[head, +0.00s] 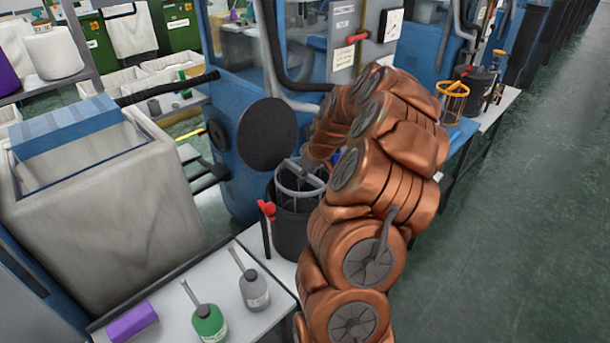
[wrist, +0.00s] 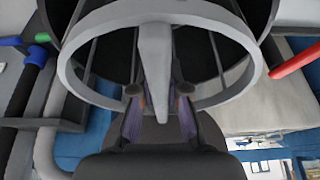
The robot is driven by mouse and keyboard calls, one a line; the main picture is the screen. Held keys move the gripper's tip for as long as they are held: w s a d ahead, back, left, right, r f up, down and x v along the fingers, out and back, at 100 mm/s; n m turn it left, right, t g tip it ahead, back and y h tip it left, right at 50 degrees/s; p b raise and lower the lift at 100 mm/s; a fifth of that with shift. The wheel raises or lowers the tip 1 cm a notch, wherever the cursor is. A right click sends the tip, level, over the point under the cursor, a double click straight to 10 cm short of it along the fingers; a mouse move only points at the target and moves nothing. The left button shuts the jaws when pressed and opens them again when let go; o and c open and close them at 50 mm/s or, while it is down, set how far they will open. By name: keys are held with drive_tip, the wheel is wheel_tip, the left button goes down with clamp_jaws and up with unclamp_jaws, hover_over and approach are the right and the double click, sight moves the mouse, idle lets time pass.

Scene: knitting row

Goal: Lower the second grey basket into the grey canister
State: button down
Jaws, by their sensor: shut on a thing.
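The grey basket shows as a light grey ring with thin bars (head: 302,190) at the mouth of the dark grey canister (head: 291,232) in the head view. In the wrist view, the basket's ring (wrist: 80,82) lies across the canister's dark mouth (wrist: 258,12), with its bars running down inside. My gripper (wrist: 158,95) is shut on the basket's central grey handle, one finger on each side. The ring looks at or slightly above the canister's rim; the exact height is unclear. My arm hides the gripper in the head view, and the basket's lower end is hidden.
A round dark lid (head: 267,135) stands raised behind the canister. A red-topped lever (head: 267,210) is at its left. An orange basket (head: 453,100) stands farther back.

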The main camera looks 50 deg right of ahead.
drive_tip(key=shift+f+b, duration=2.5)
drive_tip(key=shift+f, duration=1.5)
drive_tip(key=c, duration=0.5)
unclamp_jaws()
drive_tip(key=shift+r, duration=0.15)
drive_tip(key=shift+r, duration=4.4)
